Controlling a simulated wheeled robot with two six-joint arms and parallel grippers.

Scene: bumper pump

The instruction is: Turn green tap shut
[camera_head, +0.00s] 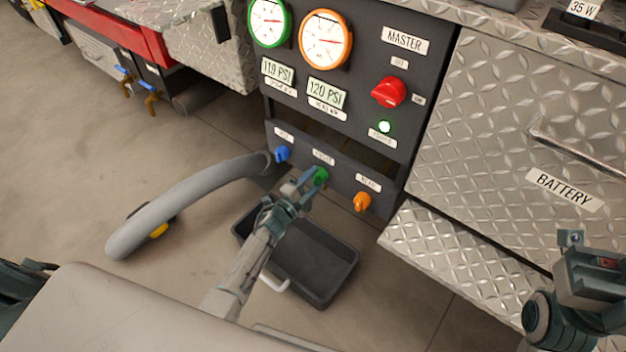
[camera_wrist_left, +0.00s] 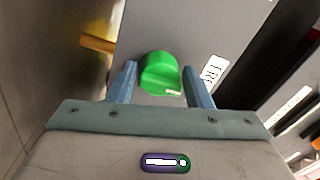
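The green tap (camera_head: 321,176) sits on the lower panel of the dark pump console, between a blue tap (camera_head: 282,153) and an orange tap (camera_head: 362,202). My left gripper (camera_head: 312,178) is at the green tap, reaching up from below. In the left wrist view the green tap (camera_wrist_left: 160,74) lies between the two blue-grey fingers of my left gripper (camera_wrist_left: 158,82), with a gap visible on both sides, so the fingers look open around it. My right gripper's fingers are not visible; only part of my right arm shows at the lower right.
A black tray (camera_head: 318,262) stands on the floor below the panel. A grey hose (camera_head: 180,205) curves from the console to the left. The red master switch (camera_head: 389,92) and two gauges are above. A metal battery cabinet (camera_head: 510,140) is at the right.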

